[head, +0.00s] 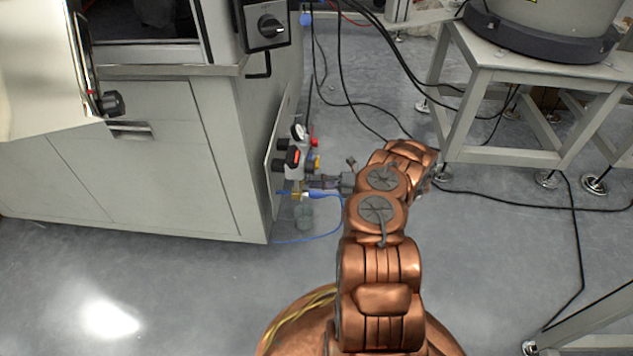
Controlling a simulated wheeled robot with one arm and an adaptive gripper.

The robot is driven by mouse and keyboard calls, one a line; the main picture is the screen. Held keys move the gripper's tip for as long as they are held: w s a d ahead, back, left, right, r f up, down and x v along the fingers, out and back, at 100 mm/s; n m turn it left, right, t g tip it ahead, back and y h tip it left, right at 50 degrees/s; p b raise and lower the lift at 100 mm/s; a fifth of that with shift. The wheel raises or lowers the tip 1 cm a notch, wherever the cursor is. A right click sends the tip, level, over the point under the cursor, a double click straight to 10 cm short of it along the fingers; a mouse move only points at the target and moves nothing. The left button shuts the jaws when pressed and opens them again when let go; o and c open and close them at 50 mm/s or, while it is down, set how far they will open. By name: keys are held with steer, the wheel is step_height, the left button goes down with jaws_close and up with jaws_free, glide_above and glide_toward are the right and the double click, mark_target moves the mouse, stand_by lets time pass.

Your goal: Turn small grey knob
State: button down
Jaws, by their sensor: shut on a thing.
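My copper arm reaches forward to the air unit (293,157) on the side of the grey cabinet. My gripper (308,183) is at the lower right part of this unit and is shut on a small part there, which appears to be the small grey knob. The fingers hide most of the knob, so its shape and angle cannot be made out. The unit also has a round gauge (299,131), black knobs, and red and yellow parts.
A blue hose (327,195) loops just under my gripper, beside a clear bowl (304,216). The grey cabinet (222,150) stands close on the left, with a black rotary switch (269,26) above. A metal stand (520,75) and floor cables are on the right.

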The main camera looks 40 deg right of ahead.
steer(key=c, duration=0.9)
jaws_free()
steer(key=shift+c, duration=0.2)
steer(key=shift+d, duration=0.1)
steer(key=v, duration=1.1)
steer(key=shift+s+d, duration=0.25)
steer(key=shift+d, duration=0.05)
